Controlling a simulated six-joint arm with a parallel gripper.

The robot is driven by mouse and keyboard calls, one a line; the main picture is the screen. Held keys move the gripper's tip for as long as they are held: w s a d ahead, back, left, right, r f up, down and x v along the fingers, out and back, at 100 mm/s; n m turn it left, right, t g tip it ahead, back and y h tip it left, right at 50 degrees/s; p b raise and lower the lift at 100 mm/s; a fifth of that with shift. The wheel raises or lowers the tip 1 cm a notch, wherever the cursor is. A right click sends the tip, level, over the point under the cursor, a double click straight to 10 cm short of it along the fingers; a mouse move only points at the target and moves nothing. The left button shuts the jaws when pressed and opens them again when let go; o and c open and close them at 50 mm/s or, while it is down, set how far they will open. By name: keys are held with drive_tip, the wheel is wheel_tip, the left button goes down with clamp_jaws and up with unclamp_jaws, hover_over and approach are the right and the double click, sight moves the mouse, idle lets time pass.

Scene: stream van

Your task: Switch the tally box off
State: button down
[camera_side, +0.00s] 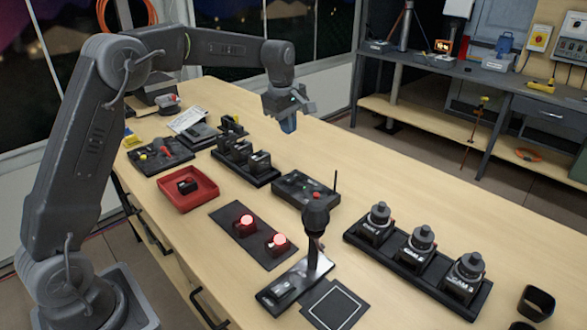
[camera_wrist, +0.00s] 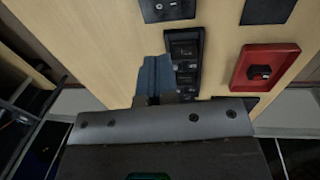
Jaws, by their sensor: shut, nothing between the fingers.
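A dark box with a short antenna and a red button on top (camera_side: 303,189) lies mid-table in the side view; it looks like the tally box. Part of a dark box with small light marks, apparently the same one, shows at the top edge of the wrist view (camera_wrist: 166,9). I cannot read its switch state. Two small red units (camera_side: 246,224) glow on a dark mat (camera_side: 262,258) in front of it. My gripper (camera_side: 288,124) is shut and empty, its blue fingers pointing down above the table, behind the box and apart from it. The fingers also show in the wrist view (camera_wrist: 154,72).
A black rack of small modules (camera_side: 245,163) stands left of the box. A red tray (camera_side: 206,196) holds a small black item. A black microphone-like stand (camera_side: 315,225) rises close in front. Labelled camera units (camera_side: 418,245) stand right.

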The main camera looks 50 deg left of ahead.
sight(291, 178)
drive_tip(key=shift+f, duration=0.1)
drive_tip(key=f, duration=0.4)
drive_tip(key=w+f, duration=0.1)
drive_tip(key=f, duration=0.4)
drive_tip(key=w+f, duration=0.1)
drive_tip(key=f, duration=0.3)
drive_tip(key=shift+f, duration=0.35)
drive_tip(key=shift+f, duration=0.3)
drive_tip(key=shift+s+f, duration=0.1)
drive_tip(key=shift+s, duration=0.05)
drive_tip(key=shift+s, duration=0.7)
drive_tip(key=shift+r, duration=0.25)
